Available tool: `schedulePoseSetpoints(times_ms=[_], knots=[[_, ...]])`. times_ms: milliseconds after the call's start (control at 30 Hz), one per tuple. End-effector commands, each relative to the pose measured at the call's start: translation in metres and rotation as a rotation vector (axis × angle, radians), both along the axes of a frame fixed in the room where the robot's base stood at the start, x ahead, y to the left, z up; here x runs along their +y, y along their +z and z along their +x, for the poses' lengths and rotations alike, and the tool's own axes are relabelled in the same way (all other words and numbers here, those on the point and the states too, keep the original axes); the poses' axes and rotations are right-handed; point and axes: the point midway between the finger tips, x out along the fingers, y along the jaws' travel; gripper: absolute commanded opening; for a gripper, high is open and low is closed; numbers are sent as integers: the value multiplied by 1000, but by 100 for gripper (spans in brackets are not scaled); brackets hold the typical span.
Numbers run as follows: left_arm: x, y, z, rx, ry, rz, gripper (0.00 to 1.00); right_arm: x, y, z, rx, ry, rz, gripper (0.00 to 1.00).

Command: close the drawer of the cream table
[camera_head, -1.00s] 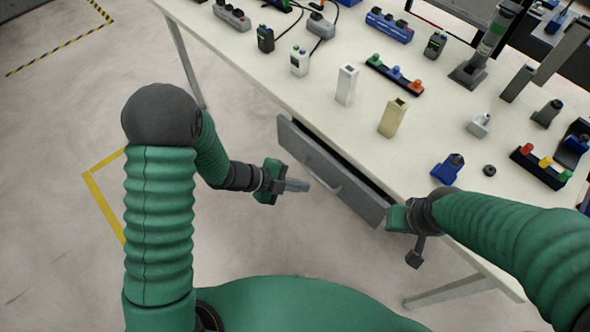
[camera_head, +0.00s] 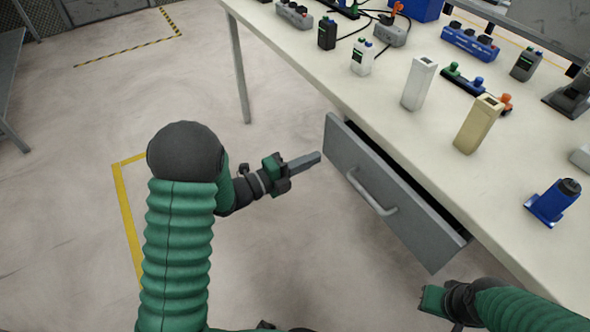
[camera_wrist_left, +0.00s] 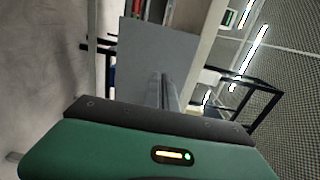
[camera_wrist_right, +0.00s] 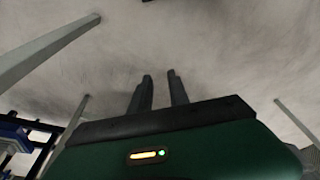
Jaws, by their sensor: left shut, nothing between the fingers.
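The cream table (camera_head: 530,105) fills the right of the head view. Its grey drawer (camera_head: 370,215) is partly open, with a dark gap behind the front panel, and a curved handle (camera_head: 378,193) on it. My left gripper (camera_head: 319,157) is shut and empty, its fingertips just left of the panel's far end, apparently apart from it. In the left wrist view the grey panel (camera_wrist_left: 140,50) stands beyond the closed fingers (camera_wrist_left: 164,90). My right gripper is below the panel's near end; its fingers (camera_wrist_right: 159,82) are apart and empty over floor.
On the tabletop stand a tan block (camera_head: 478,125), a white block (camera_head: 418,84), a blue device (camera_head: 553,203) and several other devices and cables. A table leg (camera_head: 238,70) stands at the far left corner. The floor left of the drawer is clear.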

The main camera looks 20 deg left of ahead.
Motion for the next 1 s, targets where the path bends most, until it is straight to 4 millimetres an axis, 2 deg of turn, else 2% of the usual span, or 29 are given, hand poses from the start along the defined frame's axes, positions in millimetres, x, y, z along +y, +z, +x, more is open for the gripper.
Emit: schedulePoseSetpoints(times_ms=[100, 300, 767, 1000], knots=[[-16, -3, 20, -2, -3, 0, 0, 0, -10, 0, 0, 0, 0, 22], [-34, -2, 43, -1, -2, 0, 0, 0, -20, 0, 1, 0, 0, 22], [-39, -1, 50, 0, -1, 0, 0, 0, -21, 0, 1, 0, 0, 22], [-62, -2, 79, -1, -3, 1, 0, 0, -27, 0, 1, 0, 0, 22]])
